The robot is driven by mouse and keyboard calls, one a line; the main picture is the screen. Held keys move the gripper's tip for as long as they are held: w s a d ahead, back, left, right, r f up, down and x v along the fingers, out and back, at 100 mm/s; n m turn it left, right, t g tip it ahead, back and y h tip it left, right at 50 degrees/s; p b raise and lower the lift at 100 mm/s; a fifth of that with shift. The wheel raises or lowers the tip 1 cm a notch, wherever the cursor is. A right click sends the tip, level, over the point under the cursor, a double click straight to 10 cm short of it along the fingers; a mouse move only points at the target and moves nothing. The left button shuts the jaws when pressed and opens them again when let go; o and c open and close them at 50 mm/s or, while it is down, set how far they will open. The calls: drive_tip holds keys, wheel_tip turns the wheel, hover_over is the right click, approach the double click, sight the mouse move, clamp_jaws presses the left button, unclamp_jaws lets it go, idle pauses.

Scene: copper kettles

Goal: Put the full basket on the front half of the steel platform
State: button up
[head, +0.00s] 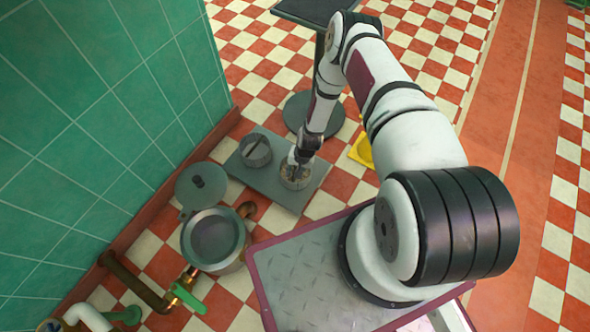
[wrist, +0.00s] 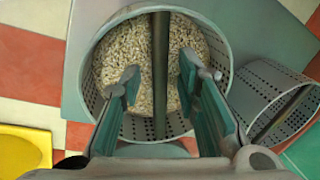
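The full basket (wrist: 105,62), a perforated grey metal round basket of pale nuts or beans, stands upright on a flat grey slab (wrist: 80,75). In the head view the full basket (head: 295,181) is partly hidden by my gripper (head: 297,161). In the wrist view my gripper (wrist: 159,82) is open above the basket. Its fingers lie either side of the dark handle bar (wrist: 160,40), with gaps between. A diamond-plate steel platform (head: 310,275) with a purple rim lies at my arm's base.
A steel pot (head: 215,240), a round lid (head: 201,186) and pipes are along the green wall. A black-topped stand (head: 318,10) is behind; a yellow object (head: 361,151) is right.

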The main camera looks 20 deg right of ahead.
wheel_tip(320, 180, up, 12)
drive_tip(key=s+d+p, duration=0.1)
drive_tip(key=d+p, duration=0.1)
drive_tip(key=p, duration=0.2)
drive_tip(key=shift+p, duration=0.3)
drive_tip(key=w+d+r+n, duration=0.1)
drive_tip(key=w+r, duration=0.2)
drive_tip(key=r, duration=0.7)
drive_tip(key=w+d+r+n, duration=0.1)
drive_tip(key=w+r, duration=0.2)
drive_tip(key=r, duration=0.7)
drive_tip(key=s+a+r+n+h, duration=0.1)
drive_tip(key=s+r, duration=0.2)
drive_tip(key=r, duration=0.9)
drive_tip(key=s+a+r+n, duration=0.1)
drive_tip(key=s+r, duration=0.2)
drive_tip(key=r, duration=0.8)
drive_tip(key=s+a+r+n, duration=0.1)
drive_tip(key=s+r, duration=1.1)
drive_tip(key=r, duration=0.1)
drive_tip(key=s+r, duration=0.2)
drive_tip(key=s, duration=0.7)
drive_tip(key=s+a+r+n+g, duration=0.1)
drive_tip(key=s+r, duration=0.2)
drive_tip(key=s, duration=0.6)
drive_tip(key=shift+s+a+h, duration=0.2)
drive_tip(key=shift+a+h, duration=0.05)
drive_tip(key=shift+h, duration=0.15)
drive_tip(key=shift+r, duration=0.1)
